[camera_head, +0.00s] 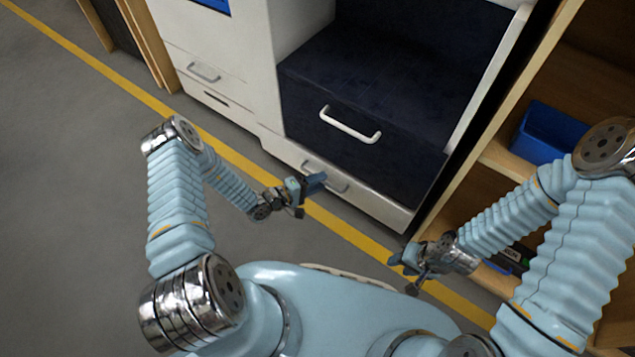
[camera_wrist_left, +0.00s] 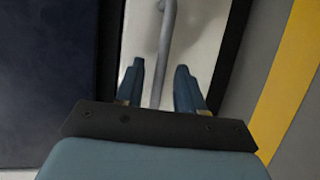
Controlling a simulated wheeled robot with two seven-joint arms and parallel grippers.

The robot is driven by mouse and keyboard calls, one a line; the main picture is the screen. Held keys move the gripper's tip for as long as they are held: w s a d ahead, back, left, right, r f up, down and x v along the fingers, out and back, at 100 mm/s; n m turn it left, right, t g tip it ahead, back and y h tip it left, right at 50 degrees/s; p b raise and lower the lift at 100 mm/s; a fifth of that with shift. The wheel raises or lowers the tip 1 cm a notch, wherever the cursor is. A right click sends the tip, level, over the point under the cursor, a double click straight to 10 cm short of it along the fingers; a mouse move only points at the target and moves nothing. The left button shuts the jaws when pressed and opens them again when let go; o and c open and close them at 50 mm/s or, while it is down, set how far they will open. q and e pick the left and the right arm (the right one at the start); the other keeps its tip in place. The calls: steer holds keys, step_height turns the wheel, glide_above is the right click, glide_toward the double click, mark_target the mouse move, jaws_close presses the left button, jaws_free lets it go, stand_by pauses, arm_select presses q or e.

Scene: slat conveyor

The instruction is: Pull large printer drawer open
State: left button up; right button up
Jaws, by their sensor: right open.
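The large printer (camera_head: 270,60) is a white and dark navy machine at the top of the head view. Its dark navy front (camera_head: 400,160) carries a white bar handle (camera_head: 351,124). Below that, a low white drawer (camera_head: 375,203) has a grey bar handle (camera_head: 338,183), partly hidden behind my left gripper (camera_head: 316,183). In the left wrist view, my left gripper (camera_wrist_left: 160,82) is open, and the grey handle (camera_wrist_left: 166,30) runs up ahead between its fingertips; contact cannot be told. My right gripper (camera_head: 405,264) is open and empty, lower right, away from the printer.
A wooden shelf (camera_head: 490,150) stands close on the right, with a blue bin (camera_head: 545,132) on it. Another white drawer with a handle (camera_head: 204,73) is at the upper left. A yellow line (camera_head: 352,232) crosses the grey floor, which is clear at left.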

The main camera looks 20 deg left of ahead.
arm_select(q)
steer(key=shift+c, duration=0.3)
jaws_close()
steer(key=shift+s, duration=0.1)
